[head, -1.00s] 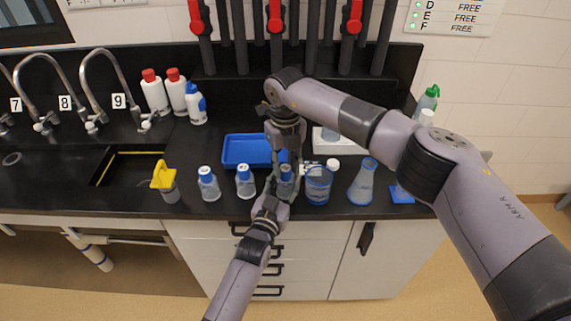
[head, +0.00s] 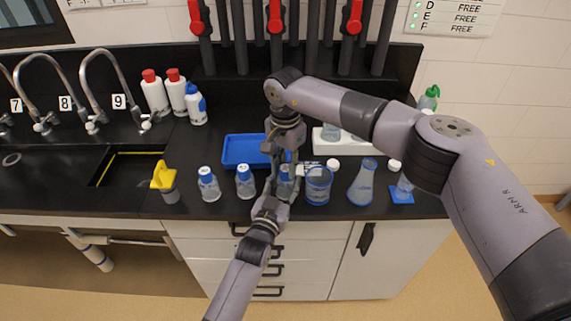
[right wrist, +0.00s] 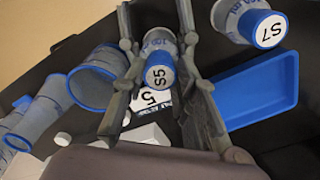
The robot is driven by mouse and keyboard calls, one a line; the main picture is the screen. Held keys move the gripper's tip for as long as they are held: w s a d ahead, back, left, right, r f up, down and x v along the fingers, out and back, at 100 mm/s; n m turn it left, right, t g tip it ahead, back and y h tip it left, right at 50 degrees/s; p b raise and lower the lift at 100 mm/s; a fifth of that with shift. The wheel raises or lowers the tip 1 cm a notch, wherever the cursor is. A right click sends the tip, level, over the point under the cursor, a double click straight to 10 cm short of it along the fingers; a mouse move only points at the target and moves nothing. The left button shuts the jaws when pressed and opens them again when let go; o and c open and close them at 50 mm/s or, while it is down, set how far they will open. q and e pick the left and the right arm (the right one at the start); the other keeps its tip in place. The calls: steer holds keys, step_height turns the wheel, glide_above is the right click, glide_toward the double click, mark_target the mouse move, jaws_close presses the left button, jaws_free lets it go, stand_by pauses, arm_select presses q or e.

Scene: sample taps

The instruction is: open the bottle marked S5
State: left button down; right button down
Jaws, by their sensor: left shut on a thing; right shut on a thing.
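The bottle marked S5 (head: 287,186) stands upright near the front edge of the black bench. Its blue cap with the S5 label (right wrist: 160,76) faces the right wrist camera. My left gripper (head: 277,194) comes in from the front, low, and is shut on the bottle's body. My right gripper (head: 284,166) comes from above, and its fingers, also in the right wrist view (right wrist: 160,85), are shut around the cap. The cap looks seated on the bottle. The arms partly hide the bottle in the head view.
Left of S5 stand two similar bottles (head: 245,182) (head: 208,185); one marked S7 (right wrist: 262,28) shows in the wrist view. A blue tray (head: 238,160) lies behind.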

mark_target(286, 168)
steer(key=n, duration=0.3)
steer(key=shift+w+r, duration=0.1)
steer(key=shift+r, duration=0.05)
stand_by(0.5)
steer(key=shift+r, duration=1.05)
steer(key=shift+r, duration=2)
arm_select(q)
steer(key=c, duration=0.9)
jaws_free()
steer(key=shift+s, duration=0.1)
